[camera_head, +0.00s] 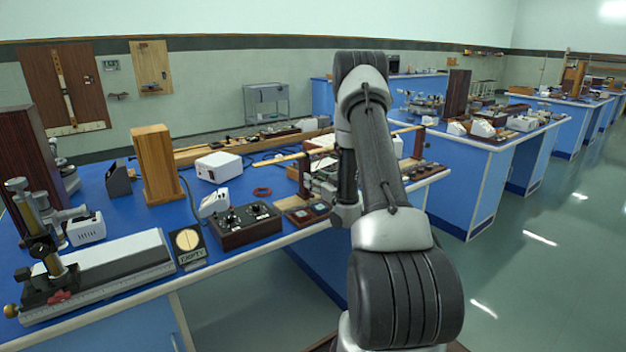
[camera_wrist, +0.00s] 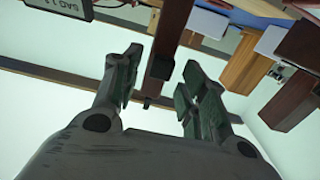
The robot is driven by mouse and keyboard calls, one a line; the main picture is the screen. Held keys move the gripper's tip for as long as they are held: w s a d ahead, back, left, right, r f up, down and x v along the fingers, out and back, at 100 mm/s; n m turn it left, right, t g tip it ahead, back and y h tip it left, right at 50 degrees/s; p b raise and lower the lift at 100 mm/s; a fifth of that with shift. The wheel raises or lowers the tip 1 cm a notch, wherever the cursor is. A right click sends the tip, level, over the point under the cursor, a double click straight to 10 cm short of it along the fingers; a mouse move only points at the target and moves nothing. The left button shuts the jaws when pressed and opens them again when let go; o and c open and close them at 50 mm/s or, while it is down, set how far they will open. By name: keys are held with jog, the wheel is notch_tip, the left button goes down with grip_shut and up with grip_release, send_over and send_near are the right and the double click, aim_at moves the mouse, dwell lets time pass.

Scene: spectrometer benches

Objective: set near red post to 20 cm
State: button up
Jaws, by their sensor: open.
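A metal post assembly (camera_head: 42,250) with a brass knob stands at the left end of a long bench rail (camera_head: 110,283) with a scale along its front. A red knob (camera_head: 60,297) shows at its foot. The scale numbers are too small to read. My gripper (camera_wrist: 160,85) is open in the wrist view, with its two fingers apart. A dark reddish-brown bar (camera_wrist: 170,40) with a small black block (camera_wrist: 160,67) shows between and beyond the fingers; I cannot tell whether they touch. In the head view my arm hides the gripper, far right of the post.
A black control box (camera_head: 245,225), a round-dial card (camera_head: 188,243), a wooden block (camera_head: 154,160) and a white box (camera_head: 218,166) stand on the blue bench (camera_head: 110,215). More blue benches (camera_head: 490,160) stand right. The green floor (camera_head: 540,260) there is clear.

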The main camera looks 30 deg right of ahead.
jog(key=s, duration=1)
jog(key=shift+d, duration=0.15)
